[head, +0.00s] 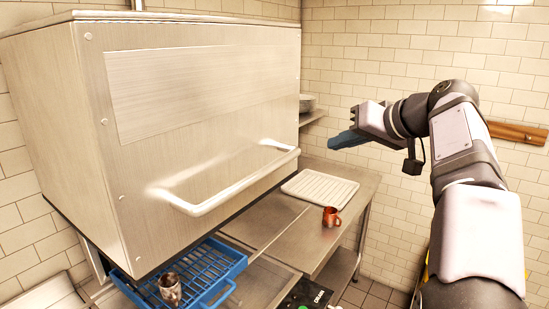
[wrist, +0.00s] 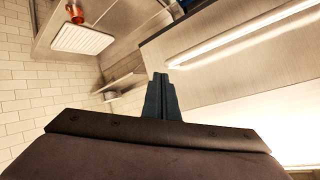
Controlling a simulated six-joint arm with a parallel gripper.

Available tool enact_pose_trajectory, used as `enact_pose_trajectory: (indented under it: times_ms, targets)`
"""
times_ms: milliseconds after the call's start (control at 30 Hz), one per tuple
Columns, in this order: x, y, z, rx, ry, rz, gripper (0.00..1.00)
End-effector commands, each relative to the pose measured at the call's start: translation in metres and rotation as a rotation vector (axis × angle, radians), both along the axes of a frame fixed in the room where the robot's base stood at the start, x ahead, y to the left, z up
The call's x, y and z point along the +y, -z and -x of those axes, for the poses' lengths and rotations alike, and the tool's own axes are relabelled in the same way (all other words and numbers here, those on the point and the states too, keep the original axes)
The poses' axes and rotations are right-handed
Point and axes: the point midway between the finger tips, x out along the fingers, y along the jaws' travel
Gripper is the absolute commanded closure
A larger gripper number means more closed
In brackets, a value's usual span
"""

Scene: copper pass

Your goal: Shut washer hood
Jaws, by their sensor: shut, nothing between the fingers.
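The washer hood (head: 180,85) is a large brushed-steel box at left in the head view. It is raised, with a gap between its lower edge and the rack below. Its pale bar handle (head: 235,186) runs along the lower front. In the wrist view the hood (wrist: 225,70) and its handle (wrist: 245,35) fill the upper right. My gripper (head: 332,141) is to the right of the hood, apart from the handle and higher than it. The fingers are together and empty, also in the wrist view (wrist: 161,78).
A blue rack (head: 228,262) with a metal mug (head: 170,290) in it sits under the hood. A white ribbed tray (head: 318,188) and a copper mug (head: 331,217) stand on the steel counter (head: 352,208). A wall shelf (head: 313,115) is behind. Tiled walls close the corner.

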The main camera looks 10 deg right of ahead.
Motion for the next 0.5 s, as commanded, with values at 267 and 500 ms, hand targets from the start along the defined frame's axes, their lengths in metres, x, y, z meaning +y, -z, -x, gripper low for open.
enact_pose_trajectory:
  times_ms: [267, 500]
  targets:
    - [0.076, -0.065, 0.043, -0.235, -0.433, 0.163, 1.0]
    - [0.089, -0.058, 0.058, -0.3, -0.596, 0.291, 1.0]
